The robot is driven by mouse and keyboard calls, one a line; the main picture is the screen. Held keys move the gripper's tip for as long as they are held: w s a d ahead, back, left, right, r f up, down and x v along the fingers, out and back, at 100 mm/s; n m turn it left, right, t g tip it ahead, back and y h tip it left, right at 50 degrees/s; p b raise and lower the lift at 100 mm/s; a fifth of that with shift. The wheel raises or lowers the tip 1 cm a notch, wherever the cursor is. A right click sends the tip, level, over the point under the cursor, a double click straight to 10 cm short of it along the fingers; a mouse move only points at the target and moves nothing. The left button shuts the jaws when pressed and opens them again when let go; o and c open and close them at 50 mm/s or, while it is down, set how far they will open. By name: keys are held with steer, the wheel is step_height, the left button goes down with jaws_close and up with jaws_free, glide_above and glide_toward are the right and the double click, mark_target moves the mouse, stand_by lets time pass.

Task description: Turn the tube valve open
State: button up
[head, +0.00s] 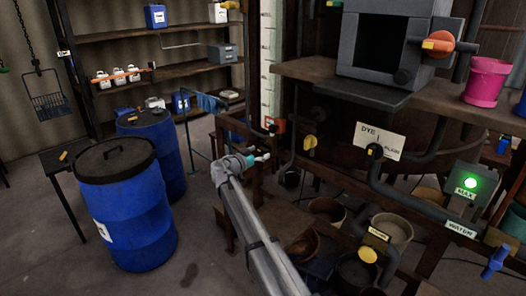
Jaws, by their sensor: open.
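The sight tube (268,55) is a tall pale strip with marks, standing upright behind the rusty frame. A small orange-red fitting (276,124) sits near its foot. Just right of and below that, a yellow valve handle (310,142) stands roughly upright on a dark pipe; I cannot tell for sure which of these is the tube valve. My gripper (263,157) is small in view, at the end of my grey arm, left of and slightly below the yellow handle. It is open, appears empty and is apart from the handle. Its fingertips are hard to make out.
Other valves show: orange (438,42) on the grey vat box, yellow (368,255) low down, blue (495,262) at lower right. A green lamp (469,182) is lit. A pink bucket (486,80) stands on the bench. Blue drums (125,215) stand left; floor between is clear.

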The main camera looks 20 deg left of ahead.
steer(key=shift+x, duration=0.9)
steer(key=shift+c, duration=0.2)
steer(key=c, duration=1.1)
steer(key=shift+a, duration=0.1)
